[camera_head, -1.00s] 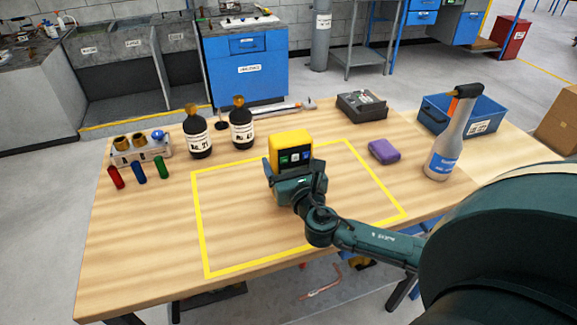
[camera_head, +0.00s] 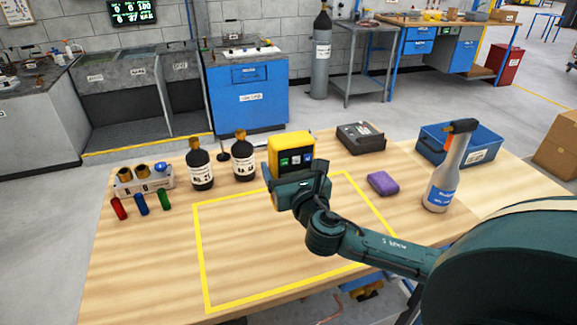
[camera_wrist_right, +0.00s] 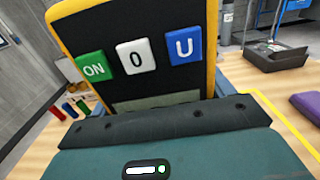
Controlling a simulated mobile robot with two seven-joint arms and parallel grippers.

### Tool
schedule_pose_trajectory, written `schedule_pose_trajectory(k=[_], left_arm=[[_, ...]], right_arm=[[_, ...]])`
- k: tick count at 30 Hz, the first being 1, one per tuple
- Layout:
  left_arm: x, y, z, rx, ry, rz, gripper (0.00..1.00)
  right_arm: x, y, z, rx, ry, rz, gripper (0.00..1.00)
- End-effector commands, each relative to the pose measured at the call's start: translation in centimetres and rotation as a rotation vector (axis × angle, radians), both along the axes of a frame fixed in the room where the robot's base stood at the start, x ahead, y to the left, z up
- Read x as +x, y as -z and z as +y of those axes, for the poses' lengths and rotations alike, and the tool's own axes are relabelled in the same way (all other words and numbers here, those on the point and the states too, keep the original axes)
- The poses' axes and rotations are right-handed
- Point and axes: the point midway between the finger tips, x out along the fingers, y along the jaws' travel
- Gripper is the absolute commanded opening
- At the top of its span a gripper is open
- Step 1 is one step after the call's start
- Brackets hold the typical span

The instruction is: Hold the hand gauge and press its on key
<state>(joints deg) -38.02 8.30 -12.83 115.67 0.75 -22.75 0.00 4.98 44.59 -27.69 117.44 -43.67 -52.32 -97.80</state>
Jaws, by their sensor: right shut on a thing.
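The hand gauge (camera_head: 291,154) is a yellow-cased block with a dark face. My right gripper (camera_head: 297,184) is shut on its lower part and holds it upright over the back of the yellow-outlined area. In the right wrist view the gauge (camera_wrist_right: 121,30) fills the upper middle. Its face shows a green ON key (camera_wrist_right: 92,67), a white 0 key (camera_wrist_right: 136,57) and a blue U key (camera_wrist_right: 184,46) in a row. My right gripper (camera_wrist_right: 160,120) covers the gauge's lower end. My left gripper is in neither view.
Two dark bottles (camera_head: 200,170) stand left of the gauge. A holder (camera_head: 143,180) and coloured cylinders are further left. A purple block (camera_head: 382,184), spray bottle (camera_head: 444,170), blue bin (camera_head: 430,148) and grey device (camera_head: 361,138) are right. The outlined area (camera_head: 270,250) is clear.

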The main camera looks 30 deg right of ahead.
Motion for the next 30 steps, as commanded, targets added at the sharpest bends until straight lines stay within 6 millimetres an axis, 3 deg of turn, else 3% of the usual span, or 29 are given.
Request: schedule_pose_trajectory(k=[15, 21, 30], left_arm=[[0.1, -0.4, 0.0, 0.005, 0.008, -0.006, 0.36], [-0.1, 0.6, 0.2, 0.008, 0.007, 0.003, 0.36], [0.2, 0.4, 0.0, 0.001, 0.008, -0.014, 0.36]], right_arm=[[0.0, -0.2, 0.0, 0.000, -0.001, -0.004, 0.43], [0.0, 0.6, 0.0, 0.001, -0.001, -0.004, 0.43], [0.0, 1.4, 0.0, 0.000, -0.001, -0.004, 0.43]])
